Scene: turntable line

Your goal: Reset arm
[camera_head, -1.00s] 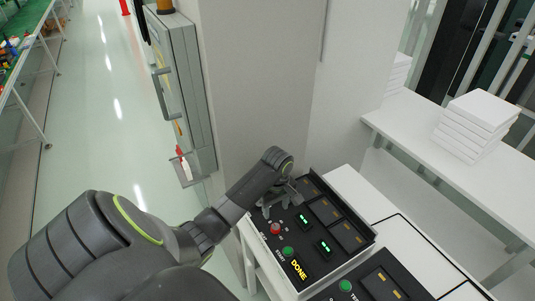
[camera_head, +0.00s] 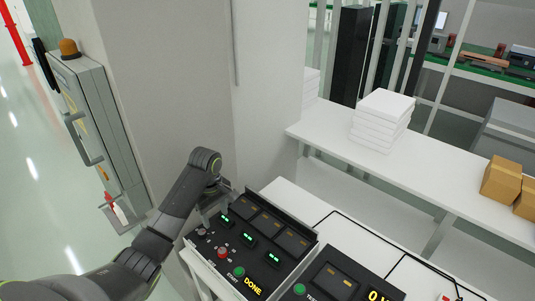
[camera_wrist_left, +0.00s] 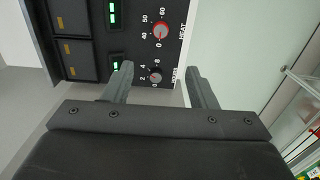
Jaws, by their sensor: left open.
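My left arm comes in from the left of the head view. Its left gripper (camera_head: 212,207) is over the far left corner of a black control panel (camera_head: 228,262). In the left wrist view the left gripper (camera_wrist_left: 160,74) is open, its two fingers apart with nothing held. A small dark knob (camera_wrist_left: 154,75) shows between the fingertips; contact cannot be told. A red knob (camera_wrist_left: 160,31) marked HEAT is beyond it. The red knob (camera_head: 222,252), a green start button (camera_head: 239,272) and a lit DONE sign (camera_head: 253,287) show in the head view. My right gripper is not in view.
A second black panel (camera_head: 330,277) stands to the right on the white bench. A pillar (camera_head: 170,90) rises behind the arm, with a grey cabinet (camera_head: 100,120) on its left. A white table (camera_head: 330,135) behind carries stacked white boxes (camera_head: 381,120) and brown boxes (camera_head: 500,180).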

